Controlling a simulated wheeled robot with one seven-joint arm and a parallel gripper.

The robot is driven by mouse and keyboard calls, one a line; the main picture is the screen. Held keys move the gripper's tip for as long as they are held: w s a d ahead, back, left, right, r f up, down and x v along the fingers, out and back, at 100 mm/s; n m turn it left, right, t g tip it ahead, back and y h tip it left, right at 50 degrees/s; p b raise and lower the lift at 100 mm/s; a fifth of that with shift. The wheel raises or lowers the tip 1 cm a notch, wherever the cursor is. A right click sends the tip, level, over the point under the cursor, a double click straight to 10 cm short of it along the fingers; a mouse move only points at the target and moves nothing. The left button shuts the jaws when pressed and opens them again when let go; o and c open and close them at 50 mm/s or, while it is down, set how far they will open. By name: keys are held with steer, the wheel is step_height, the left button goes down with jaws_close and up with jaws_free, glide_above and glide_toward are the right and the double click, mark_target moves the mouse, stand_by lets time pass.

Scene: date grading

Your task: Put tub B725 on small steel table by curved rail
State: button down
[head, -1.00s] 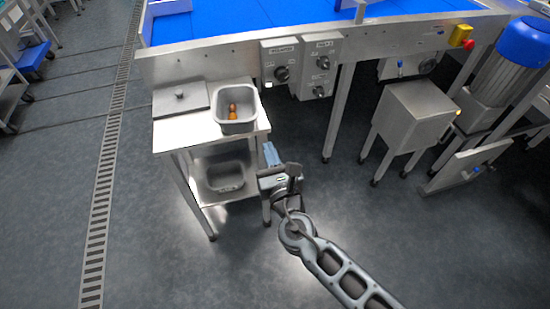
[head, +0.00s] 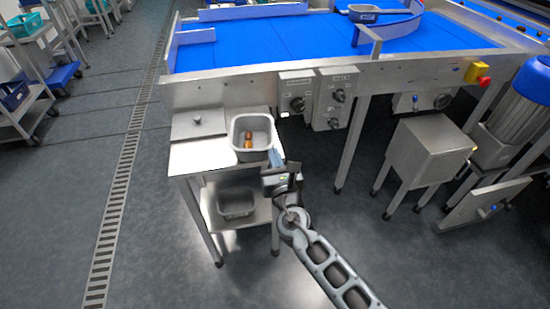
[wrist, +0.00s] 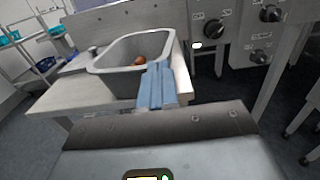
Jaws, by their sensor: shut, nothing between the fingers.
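A grey tub (head: 262,155) with a few orange-brown dates stands on the small steel table (head: 185,158), near its right edge. The tub also shows in the wrist view (wrist: 112,75). A third grey tub (head: 237,204) is on the table's lower shelf. I cannot read a tub code. My gripper (head: 276,158) is shut and empty, just right of the first tub. Its blue fingers (wrist: 157,86) overlap that tub's near right corner in the wrist view; contact is unclear.
A flat steel lid with a knob (head: 198,122) lies left on the table. Control boxes (head: 318,100) hang from the belt frame just behind. A steel cabinet (head: 425,150) and a blue motor (head: 530,90) stand at right. The floor at front is clear.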

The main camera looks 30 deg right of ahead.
steer(key=b+x, duration=0.2)
steer(key=x, duration=0.6)
steer(key=shift+s, duration=0.1)
